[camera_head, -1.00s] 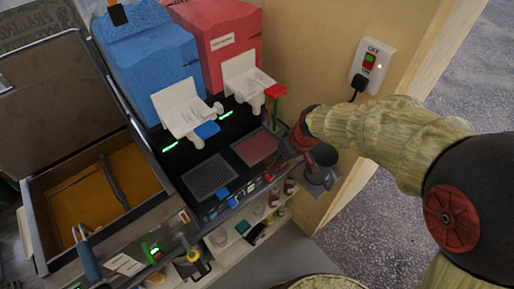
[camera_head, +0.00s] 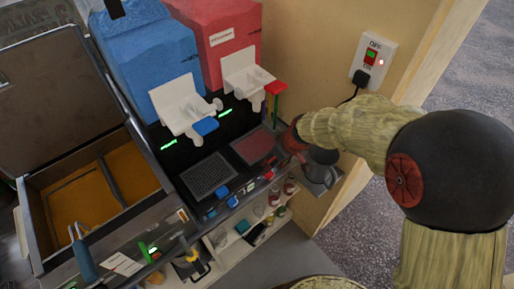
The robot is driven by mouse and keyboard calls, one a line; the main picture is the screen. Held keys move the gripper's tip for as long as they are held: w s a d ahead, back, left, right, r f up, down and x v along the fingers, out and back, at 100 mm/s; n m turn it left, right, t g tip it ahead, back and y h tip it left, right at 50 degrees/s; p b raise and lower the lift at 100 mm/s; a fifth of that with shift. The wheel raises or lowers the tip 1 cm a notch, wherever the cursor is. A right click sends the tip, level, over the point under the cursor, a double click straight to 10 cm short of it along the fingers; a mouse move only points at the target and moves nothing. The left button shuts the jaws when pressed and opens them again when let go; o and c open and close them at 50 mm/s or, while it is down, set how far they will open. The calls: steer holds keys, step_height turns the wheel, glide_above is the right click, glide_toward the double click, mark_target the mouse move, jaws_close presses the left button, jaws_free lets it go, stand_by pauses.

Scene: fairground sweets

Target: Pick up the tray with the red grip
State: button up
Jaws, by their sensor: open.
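The tray with the red grip (camera_head: 254,147) is a flat drip tray with a reddish grid, under the red slush machine (camera_head: 222,42). Its small red grip (camera_head: 269,175) is at its front edge. A similar grey tray (camera_head: 208,176) with a blue grip (camera_head: 222,192) sits to its left, under the blue machine (camera_head: 150,62). My gripper (camera_head: 289,164) is open, close to the right of the red grip. Its fingers are small and partly hidden by my wrist, so I cannot tell whether they touch the tray.
An open metal fryer (camera_head: 38,205) with orange contents stands at the left. A wooden side wall with a switch (camera_head: 372,60) rises behind my arm. A grey metal part (camera_head: 320,174) shows beside my wrist. Shelves (camera_head: 245,245) with small jars lie below the counter.

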steer(key=shift+f, duration=0.1)
steer(key=c, duration=0.3)
jaws_close()
stand_by(0.4)
steer(key=shift+w, duration=0.1)
